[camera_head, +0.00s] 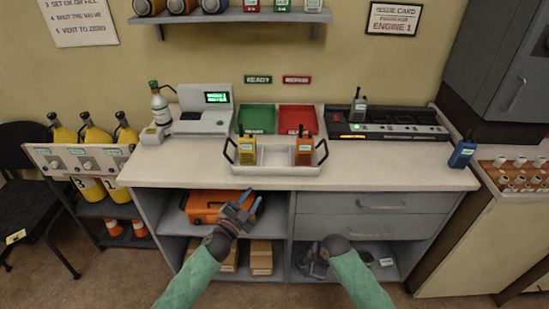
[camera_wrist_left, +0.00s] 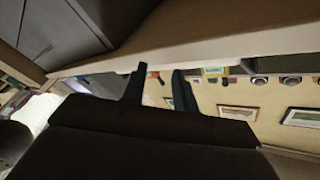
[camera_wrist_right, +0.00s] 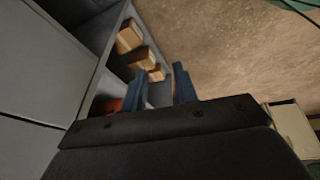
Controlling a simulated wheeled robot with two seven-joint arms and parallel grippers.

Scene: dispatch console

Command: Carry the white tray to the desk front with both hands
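The white tray (camera_head: 275,155) sits on the desk (camera_head: 395,177), a little back from its front edge. My right gripper (camera_head: 316,258) is lower, by the lower shelf, also open and empty in the right wrist view (camera_wrist_right: 160,82). Neither gripper touches the tray.
Green (camera_head: 257,118) and red (camera_head: 298,119) trays lie behind the white tray. A console printer (camera_head: 205,115) and bottle (camera_head: 160,104) stand left, a charger dock (camera_head: 385,124) right, and a blue radio (camera_head: 462,153) at the right edge. An orange case (camera_head: 205,205) sits on the shelf below.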

